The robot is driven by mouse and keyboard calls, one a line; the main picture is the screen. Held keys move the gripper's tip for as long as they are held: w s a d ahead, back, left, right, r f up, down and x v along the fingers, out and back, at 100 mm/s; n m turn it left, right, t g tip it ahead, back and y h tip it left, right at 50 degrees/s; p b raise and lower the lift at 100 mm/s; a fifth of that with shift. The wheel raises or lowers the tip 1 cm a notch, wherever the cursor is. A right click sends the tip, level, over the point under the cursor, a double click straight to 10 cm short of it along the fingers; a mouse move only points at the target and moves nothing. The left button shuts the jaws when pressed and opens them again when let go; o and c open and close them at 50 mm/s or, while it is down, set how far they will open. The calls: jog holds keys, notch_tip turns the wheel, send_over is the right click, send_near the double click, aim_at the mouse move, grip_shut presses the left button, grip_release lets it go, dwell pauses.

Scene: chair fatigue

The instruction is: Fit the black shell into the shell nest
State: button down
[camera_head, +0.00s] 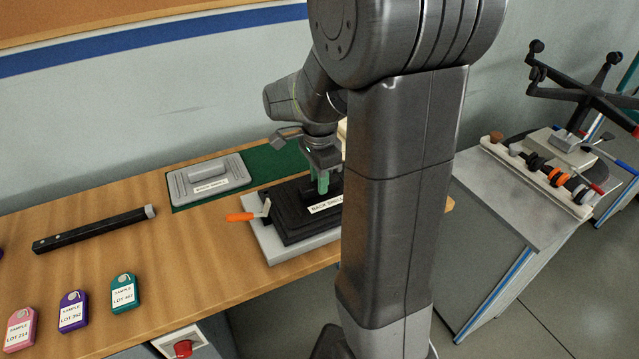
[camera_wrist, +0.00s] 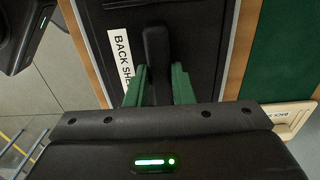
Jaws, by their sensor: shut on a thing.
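The black shell (camera_head: 288,213) has a white "BACK SHELL" label and a raised grip. It sits on or just over the grey shell nest (camera_head: 285,250) at the table's front edge; I cannot tell whether it is fully seated. My gripper (camera_head: 322,184) points down with its green fingers shut on the shell's grip. In the wrist view the fingers (camera_wrist: 158,84) flank the black grip, and the black shell (camera_wrist: 195,25) lies beneath. My arm hides the right side of the shell and nest in the head view.
An orange-handled clamp (camera_head: 243,215) stands at the nest's left. A grey shell (camera_head: 208,181) lies on a green mat (camera_head: 268,164) behind. A cream labelled piece (camera_wrist: 291,119) shows in the wrist view. A black bar (camera_head: 95,230) and sample tags (camera_head: 124,293) lie left.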

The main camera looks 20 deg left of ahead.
jog(key=shift+f, duration=0.75)
jog(key=shift+f, duration=0.2)
jog(key=c, duration=1.3)
grip_release()
jog(key=shift+o, duration=0.2)
jog(key=shift+r, duration=0.15)
notch_tip(320, 180, up, 12)
